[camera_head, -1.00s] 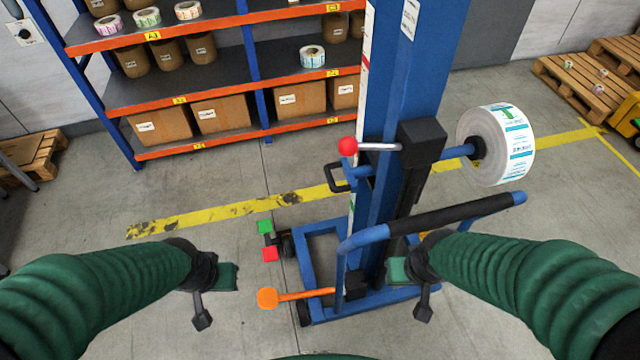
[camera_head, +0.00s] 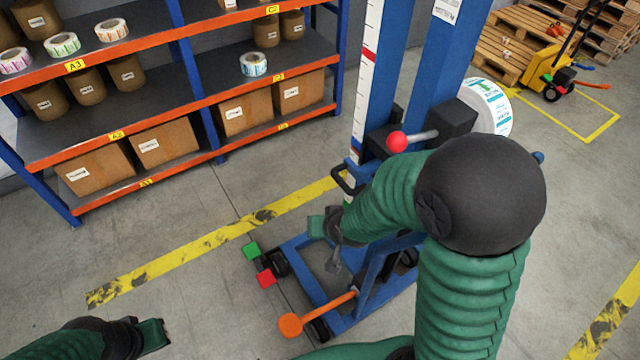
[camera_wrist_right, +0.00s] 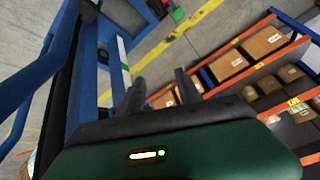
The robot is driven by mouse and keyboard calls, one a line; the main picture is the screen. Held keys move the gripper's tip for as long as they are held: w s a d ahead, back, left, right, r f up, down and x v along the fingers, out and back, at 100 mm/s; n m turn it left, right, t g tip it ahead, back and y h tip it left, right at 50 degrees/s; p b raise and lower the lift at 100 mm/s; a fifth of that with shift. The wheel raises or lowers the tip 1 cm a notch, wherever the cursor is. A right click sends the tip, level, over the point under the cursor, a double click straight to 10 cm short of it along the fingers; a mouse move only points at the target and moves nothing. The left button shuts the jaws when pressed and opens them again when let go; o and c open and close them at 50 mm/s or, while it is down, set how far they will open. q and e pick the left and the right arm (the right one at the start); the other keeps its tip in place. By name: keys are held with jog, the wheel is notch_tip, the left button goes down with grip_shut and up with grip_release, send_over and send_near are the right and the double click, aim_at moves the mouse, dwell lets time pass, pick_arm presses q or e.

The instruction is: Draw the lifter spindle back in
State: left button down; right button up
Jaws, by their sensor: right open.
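The blue lifter (camera_head: 432,45) stands right of centre in the head view. A red-knobbed lever (camera_head: 397,141) and a black block (camera_head: 451,117) are on its mast. A white label roll (camera_head: 489,104) shows on the right side; my arm hides the spindle between. A black loop handle (camera_head: 343,181) sticks out left of the mast. My right gripper (camera_head: 326,238) is just below and left of this handle, apart from it and empty. Its spread fingers (camera_wrist_right: 161,85) show in the right wrist view. My left gripper (camera_head: 152,338) is low at the left, away from the lifter; its jaws are unclear.
An orange pedal (camera_head: 291,325) and red and green blocks (camera_head: 265,279) lie low by the lifter base. A shelf rack (camera_head: 190,85) with boxes and rolls stands behind left. Pallets (camera_head: 490,55) and a yellow truck (camera_head: 550,68) are at back right.

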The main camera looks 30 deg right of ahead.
jog(key=w+d+f+m+t+b, duration=0.3)
jog(key=w+d+f+m, duration=0.1)
jog(key=w+d, duration=0.1)
jog(key=m+t+h+b, duration=0.5)
jog(key=m+t+b, duration=0.35)
jog(key=m, duration=0.25)
send_near(343, 184)
jog(key=d+x, duration=0.1)
jog(key=x, duration=0.7)
jog(key=a+f+b+x, duration=0.1)
jog(key=x, duration=0.1)
jog(key=shift+w+d, duration=0.1)
jog(key=shift+w, duration=0.25)
jog(key=shift+w+d, duration=0.1)
jog(key=shift+w, duration=0.05)
pick_arm(q)
jog(key=s+d+x, duration=0.1)
jog(key=s+x, duration=0.2)
jog(key=x, duration=0.9)
jog(key=shift+w+f, duration=0.2)
jog(key=shift+f, duration=0.45)
pick_arm(e)
jog(key=shift+d, duration=0.1)
jog(key=c, duration=0.9)
pick_arm(q)
jog(key=shift+a, duration=0.1)
pick_arm(e)
jog(key=shift+f, duration=0.1)
